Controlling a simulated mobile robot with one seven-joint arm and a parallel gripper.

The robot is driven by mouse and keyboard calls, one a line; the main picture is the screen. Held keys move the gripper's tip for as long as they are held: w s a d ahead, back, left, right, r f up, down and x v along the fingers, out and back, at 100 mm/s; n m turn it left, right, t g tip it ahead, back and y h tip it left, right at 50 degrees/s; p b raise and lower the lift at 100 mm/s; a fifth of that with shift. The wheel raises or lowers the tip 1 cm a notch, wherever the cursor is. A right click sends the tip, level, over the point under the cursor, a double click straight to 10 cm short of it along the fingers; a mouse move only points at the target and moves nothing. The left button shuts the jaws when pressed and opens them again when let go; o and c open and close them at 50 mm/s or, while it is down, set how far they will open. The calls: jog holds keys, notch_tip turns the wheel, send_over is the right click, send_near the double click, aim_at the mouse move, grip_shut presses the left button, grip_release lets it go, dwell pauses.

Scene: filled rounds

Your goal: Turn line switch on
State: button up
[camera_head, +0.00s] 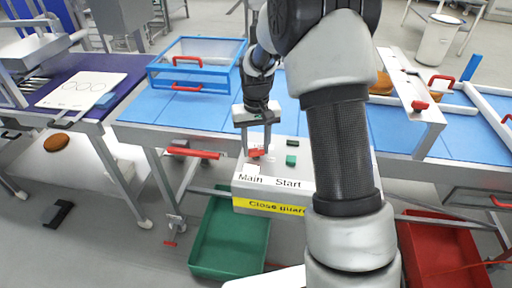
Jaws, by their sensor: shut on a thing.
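A pale control box (302,183) stands at the front of the blue-topped table, with the labels "Main" and "Start" and a yellow strip (265,207) along its lower front. A red switch piece (257,153) sits above the "Main" label. A green piece (291,160) sits above the "Start" label, with a darker one behind it. My gripper (257,150) points down over the "Main" side, its fingers shut on the red switch piece. My arm hides the right end of the box.
A blue-framed clear guard (196,66) with red handles stands behind left on the table (150,112). A green crate (205,245) and a red crate (440,248) lie on the floor below. A white-framed structure (410,90) stands to the right.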

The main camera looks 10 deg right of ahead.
aim_at(256, 149)
jog(key=shift+m, duration=2.2)
jog(key=o, duration=1.1)
jog(key=shift+c, duration=0.2)
notch_tip(256, 149, up, 18)
jog(key=shift+f, duration=0.25)
